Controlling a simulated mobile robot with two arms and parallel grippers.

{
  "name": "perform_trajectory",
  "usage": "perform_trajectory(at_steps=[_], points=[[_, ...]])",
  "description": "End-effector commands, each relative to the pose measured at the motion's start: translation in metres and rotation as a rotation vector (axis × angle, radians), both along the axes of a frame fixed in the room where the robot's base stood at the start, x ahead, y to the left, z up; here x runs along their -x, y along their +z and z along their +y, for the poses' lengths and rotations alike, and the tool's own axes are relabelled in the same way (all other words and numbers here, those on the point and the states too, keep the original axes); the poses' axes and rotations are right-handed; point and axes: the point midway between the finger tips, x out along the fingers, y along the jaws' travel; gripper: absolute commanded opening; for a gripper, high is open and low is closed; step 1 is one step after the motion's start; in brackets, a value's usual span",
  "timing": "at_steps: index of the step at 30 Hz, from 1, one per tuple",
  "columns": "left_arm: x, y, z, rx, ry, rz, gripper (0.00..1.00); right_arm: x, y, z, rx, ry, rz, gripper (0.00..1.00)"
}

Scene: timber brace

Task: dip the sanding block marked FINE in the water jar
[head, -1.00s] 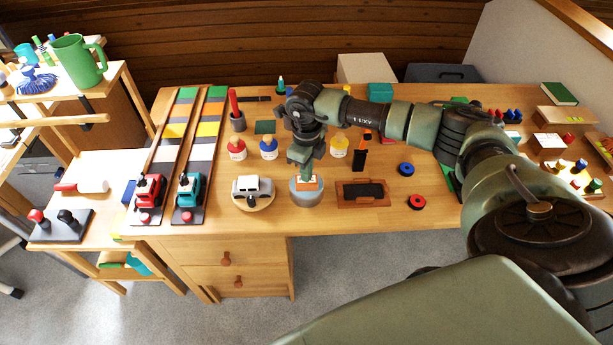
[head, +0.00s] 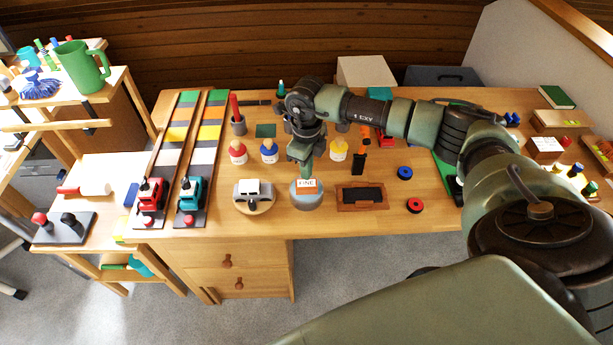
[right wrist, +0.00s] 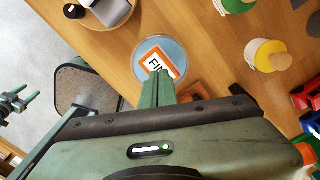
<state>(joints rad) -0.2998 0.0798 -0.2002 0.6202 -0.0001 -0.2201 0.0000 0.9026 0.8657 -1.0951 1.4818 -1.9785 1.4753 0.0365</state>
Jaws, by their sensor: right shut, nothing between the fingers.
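The sanding block marked FINE (head: 307,183) is orange with a white label and shows at the mouth of the water jar (head: 307,201). In the right wrist view the block (right wrist: 163,60) lies tilted inside the round outline of the jar (right wrist: 141,48), over blue water. How deep it sits is hard to tell. My right gripper (head: 304,174) points down just above the block, its fingers shut with nothing between them. In the right wrist view its fingertips (right wrist: 158,78) overlap the block's lower edge; whether they touch it is unclear.
A wooden tray with a black pad (head: 362,195) is to the right. The jar is near the table's front edge.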

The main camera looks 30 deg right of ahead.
Motion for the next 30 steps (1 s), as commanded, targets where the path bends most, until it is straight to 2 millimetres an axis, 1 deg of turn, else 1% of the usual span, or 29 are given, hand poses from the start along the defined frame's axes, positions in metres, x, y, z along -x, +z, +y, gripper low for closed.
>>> perform_trajectory(at_steps=[1,16,30], points=[[0.0,0.005,0.0,0.0,0.0,0.0,0.57,0.0,0.007,0.0,0.0,0.0,-0.001,0.0],[0.0,0.026,0.0,0.0,0.0,0.0,0.57,0.0,0.041,0.0,0.0,0.0,-0.001,0.0],[0.0,0.026,0.0,0.0,0.0,0.0,0.57,0.0,0.042,0.0,0.0,0.0,0.0,0.0]])
